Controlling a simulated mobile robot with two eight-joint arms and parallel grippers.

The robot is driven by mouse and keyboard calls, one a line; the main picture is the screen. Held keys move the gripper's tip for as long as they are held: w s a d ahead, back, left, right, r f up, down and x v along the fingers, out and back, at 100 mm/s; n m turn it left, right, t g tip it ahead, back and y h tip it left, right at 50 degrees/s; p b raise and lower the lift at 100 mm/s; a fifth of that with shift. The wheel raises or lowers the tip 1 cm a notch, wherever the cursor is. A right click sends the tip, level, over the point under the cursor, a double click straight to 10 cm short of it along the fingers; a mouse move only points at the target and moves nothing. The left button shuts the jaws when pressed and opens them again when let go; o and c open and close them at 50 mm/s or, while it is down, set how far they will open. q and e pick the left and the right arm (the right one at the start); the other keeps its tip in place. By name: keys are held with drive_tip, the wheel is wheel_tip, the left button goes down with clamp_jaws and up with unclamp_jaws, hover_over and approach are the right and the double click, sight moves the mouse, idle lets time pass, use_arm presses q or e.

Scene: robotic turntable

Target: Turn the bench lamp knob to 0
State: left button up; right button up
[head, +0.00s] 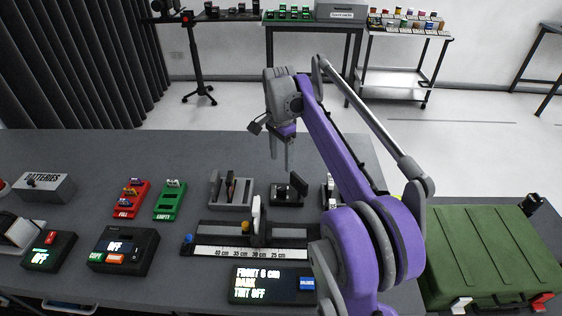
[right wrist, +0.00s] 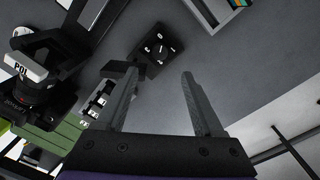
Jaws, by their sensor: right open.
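In the right wrist view, a small black square box with a round dial (right wrist: 157,50) and white marks lies on the grey table, beyond the fingertips and apart from them. It looks like the lamp knob; I cannot read its setting. In the head view, a black box with an upright grip (head: 287,192) on the table appears to be the same thing. My right gripper (head: 280,155) hangs above the table behind that box, pointing down. In the right wrist view my right gripper (right wrist: 155,85) is open and empty. My left gripper is not in view.
A grey holder (head: 217,200) stands left of the knob box, with a ruled rail (head: 205,252) in front. A black device marked POL (right wrist: 35,70) is near the knob in the wrist view. A green case (head: 480,250) stands at right. The table behind is clear.

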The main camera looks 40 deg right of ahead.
sight(281, 187)
wheel_tip(281, 187, down, 11)
drive_tip(key=m, duration=0.3)
drive_tip(key=shift+s+m, duration=0.15)
drive_tip(key=shift+m, duration=0.15)
idle(0.3)
drive_tip(key=shift+r, duration=0.1)
drive_tip(key=shift+c, duration=0.2)
clamp_jaws()
